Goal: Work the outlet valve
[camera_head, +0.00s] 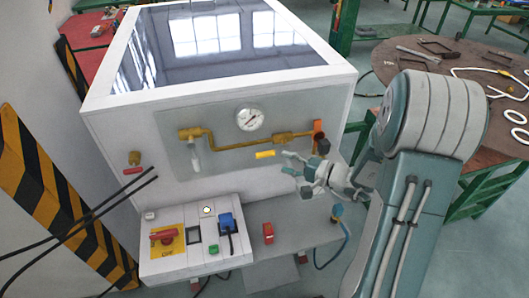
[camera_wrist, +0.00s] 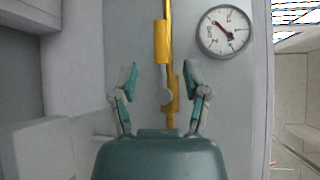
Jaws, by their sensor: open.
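A brass pipe (camera_head: 232,149) with valves runs across the front panel of the white cabinet. Near its right end is a valve with a yellow lever handle (camera_head: 265,154). No readable label marks it as the outlet valve. In the wrist view the yellow handle (camera_wrist: 161,42) and its grey arm lie along the pipe, ending at a round pivot on the brass body (camera_wrist: 175,92). My gripper (camera_head: 286,163) is open and empty, just right of the handle. In the wrist view my fingers (camera_wrist: 160,76) stand either side of the lever arm; contact is not visible.
A round gauge (camera_head: 250,118) sits above the pipe. A second valve with a pale handle (camera_head: 194,158) hangs at the left. A control box (camera_head: 195,240) with a red switch juts out below. A round table (camera_head: 470,70) stands right, behind my arm.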

